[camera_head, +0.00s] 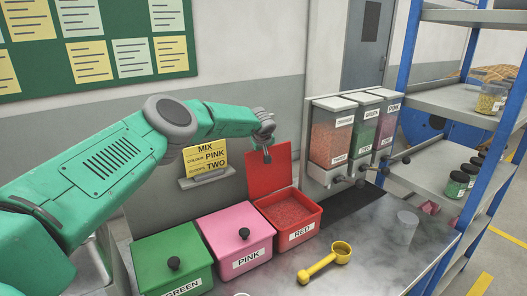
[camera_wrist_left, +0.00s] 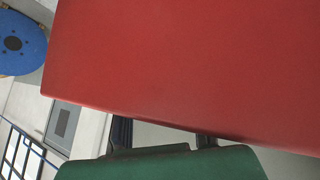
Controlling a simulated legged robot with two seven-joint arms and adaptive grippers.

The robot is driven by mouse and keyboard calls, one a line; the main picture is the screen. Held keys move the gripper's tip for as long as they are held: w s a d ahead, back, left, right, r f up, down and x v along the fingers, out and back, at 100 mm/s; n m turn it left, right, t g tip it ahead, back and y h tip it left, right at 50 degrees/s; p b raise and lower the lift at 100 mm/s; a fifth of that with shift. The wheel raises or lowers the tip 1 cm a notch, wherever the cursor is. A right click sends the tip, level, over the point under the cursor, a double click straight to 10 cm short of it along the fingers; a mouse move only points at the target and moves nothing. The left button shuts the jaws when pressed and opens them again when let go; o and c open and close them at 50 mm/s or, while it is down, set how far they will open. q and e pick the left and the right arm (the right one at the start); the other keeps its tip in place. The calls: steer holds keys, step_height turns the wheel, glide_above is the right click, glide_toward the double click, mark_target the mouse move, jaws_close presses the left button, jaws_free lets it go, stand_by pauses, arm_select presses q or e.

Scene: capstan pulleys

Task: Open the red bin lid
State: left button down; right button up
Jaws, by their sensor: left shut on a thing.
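The red bin (camera_head: 287,228), labelled RED, stands on the counter and is full of red granules. Its red lid (camera_head: 268,181) stands raised, nearly upright, at the bin's back edge. My left gripper (camera_head: 267,156) is at the lid's upper part and shut on it; the exact contact is hard to make out. In the left wrist view the lid (camera_wrist_left: 190,70) fills most of the picture, with the dark fingers (camera_wrist_left: 163,135) partly hidden below it. My right gripper is not in view.
The closed pink bin (camera_head: 238,225) and green bin (camera_head: 170,265) stand to the left. A yellow scoop (camera_head: 325,262) lies in front of the red bin. Dispensers (camera_head: 345,135) stand behind right, a clear cup (camera_head: 403,226) at right. A yellow sign (camera_head: 206,158) stands behind.

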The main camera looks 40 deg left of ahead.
arm_select(q)
steer(key=shift+s+d+f, duration=0.15)
steer(key=shift+s+f, duration=0.2)
steer(key=shift+f, duration=0.4)
steer(key=c, duration=1.3)
jaws_free()
steer(key=shift+s+r, duration=0.1)
steer(key=shift+o, duration=0.2)
steer(key=shift+s+d+r, duration=0.1)
steer(key=shift+d+r, duration=0.05)
steer(key=shift+d, duration=0.05)
steer(key=shift+r, duration=0.15)
steer(key=shift+s+d+r, duration=0.2)
steer(key=shift+s+r, duration=0.1)
steer(key=shift+r, duration=0.25)
steer(key=v, duration=1)
steer(key=shift+r, duration=0.5)
steer(key=shift+a, duration=0.1)
steer(key=shift+f, duration=0.1)
